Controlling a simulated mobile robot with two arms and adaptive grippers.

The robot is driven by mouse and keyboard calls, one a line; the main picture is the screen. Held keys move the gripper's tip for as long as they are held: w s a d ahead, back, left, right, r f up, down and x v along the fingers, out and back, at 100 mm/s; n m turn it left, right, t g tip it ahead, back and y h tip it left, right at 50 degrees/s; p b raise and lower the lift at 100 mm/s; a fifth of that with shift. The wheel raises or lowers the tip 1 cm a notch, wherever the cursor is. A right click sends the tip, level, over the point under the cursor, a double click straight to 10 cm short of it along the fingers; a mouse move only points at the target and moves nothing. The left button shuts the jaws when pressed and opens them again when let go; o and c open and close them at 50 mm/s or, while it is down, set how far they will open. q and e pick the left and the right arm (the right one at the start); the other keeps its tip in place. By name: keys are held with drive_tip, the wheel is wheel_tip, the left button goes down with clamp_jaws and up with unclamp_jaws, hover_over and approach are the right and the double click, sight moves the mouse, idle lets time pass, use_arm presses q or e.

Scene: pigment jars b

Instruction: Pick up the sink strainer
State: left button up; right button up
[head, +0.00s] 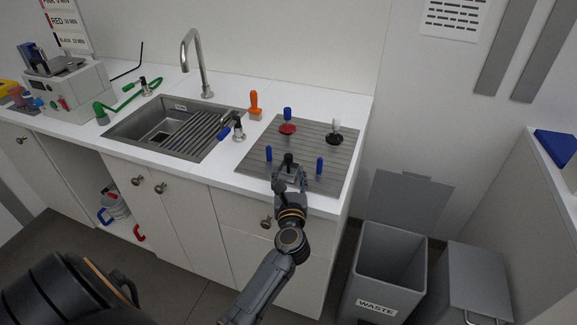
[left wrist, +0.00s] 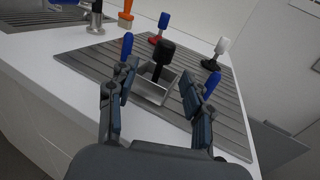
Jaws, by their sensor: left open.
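A small square metal piece with an upright black handle, which looks like the sink strainer (left wrist: 163,62), stands on the ribbed grey drainboard (head: 330,140) right of the sink. It also shows in the head view (head: 289,160), partly behind my gripper. My left gripper (head: 290,179) is open at the drainboard's front part. In the left wrist view, its two fingers (left wrist: 158,92) spread to either side of the metal piece, with a gap showing. I cannot tell how far above the board they are. My right gripper is not in view.
Blue upright handles (head: 268,153) (head: 319,166) stand close on both sides. A red-based piece (head: 288,128) and a black-based, white-handled one (head: 335,138) stand behind. An orange-handled brush (head: 254,104) and the sink (head: 150,130) are left. A waste bin (head: 380,270) stands right.

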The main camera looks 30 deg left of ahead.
sight(288, 165)
use_arm(q)
drive_tip(key=x, duration=0.3)
drive_tip(key=shift+d+f, duration=0.1)
drive_tip(key=shift+c, duration=1.1)
clamp_jaws()
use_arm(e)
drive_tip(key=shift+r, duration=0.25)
